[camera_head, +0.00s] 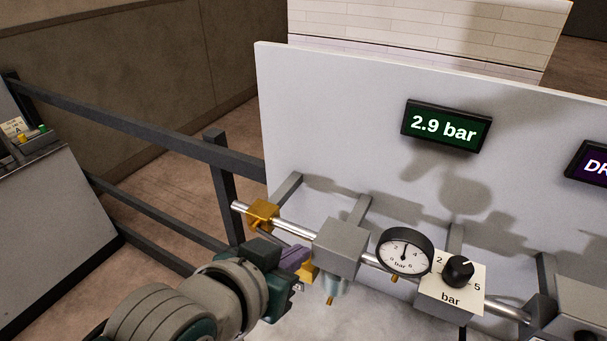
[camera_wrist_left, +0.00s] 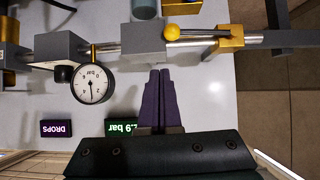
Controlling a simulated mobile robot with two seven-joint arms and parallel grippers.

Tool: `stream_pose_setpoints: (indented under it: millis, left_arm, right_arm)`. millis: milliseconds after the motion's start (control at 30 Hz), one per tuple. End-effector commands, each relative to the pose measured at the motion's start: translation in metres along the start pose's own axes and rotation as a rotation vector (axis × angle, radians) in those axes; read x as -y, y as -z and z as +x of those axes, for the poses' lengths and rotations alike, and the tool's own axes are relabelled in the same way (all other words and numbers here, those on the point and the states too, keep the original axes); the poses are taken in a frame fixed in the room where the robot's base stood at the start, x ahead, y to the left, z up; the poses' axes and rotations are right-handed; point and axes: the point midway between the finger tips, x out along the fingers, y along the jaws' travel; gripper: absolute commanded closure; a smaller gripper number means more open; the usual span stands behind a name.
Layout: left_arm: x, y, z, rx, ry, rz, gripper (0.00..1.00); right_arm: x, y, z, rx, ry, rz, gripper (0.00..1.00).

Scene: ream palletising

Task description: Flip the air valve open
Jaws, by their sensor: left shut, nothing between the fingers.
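The air valve has a gold body (camera_head: 263,213) near the left end of the silver pipe; the body also shows in the left wrist view (camera_wrist_left: 230,38). There its lever lies along the pipe, with a yellow ball knob (camera_wrist_left: 171,32) at its end, close to the grey block. My left gripper (camera_head: 296,257) has purple fingers, shut and empty, between the valve body and the grey block. In the left wrist view the closed fingers (camera_wrist_left: 158,75) point toward the grey block, apart from the knob. In the head view the fingers partly hide the lever. My right gripper is not in view.
The grey block (camera_head: 341,247), a round gauge (camera_head: 405,250) and a black regulator knob (camera_head: 458,271) sit along the pipe. A white panel behind carries a display (camera_head: 446,127) reading 2.9 bar. Dark rails (camera_head: 150,130) and a control box (camera_head: 35,143) stand at left.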

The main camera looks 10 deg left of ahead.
Motion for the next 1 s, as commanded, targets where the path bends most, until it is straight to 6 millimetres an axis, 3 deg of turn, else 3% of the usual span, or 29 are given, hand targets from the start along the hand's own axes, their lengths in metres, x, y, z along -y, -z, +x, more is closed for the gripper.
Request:
stream_pose_setpoints:
  millis: [200, 400, 1000]
  left_arm:
    - [-0.005, 0.0, -0.038, -0.002, 0.0, 0.001, 1.0]
    - [-0.008, -0.001, -0.06, -0.002, 0.0, 0.0, 1.0]
    - [-0.008, 0.0, -0.067, -0.003, 0.001, 0.001, 1.0]
  right_arm:
    - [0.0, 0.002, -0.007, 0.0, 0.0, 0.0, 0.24]
    - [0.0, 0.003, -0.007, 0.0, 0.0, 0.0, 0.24]
    - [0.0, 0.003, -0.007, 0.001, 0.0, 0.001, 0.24]
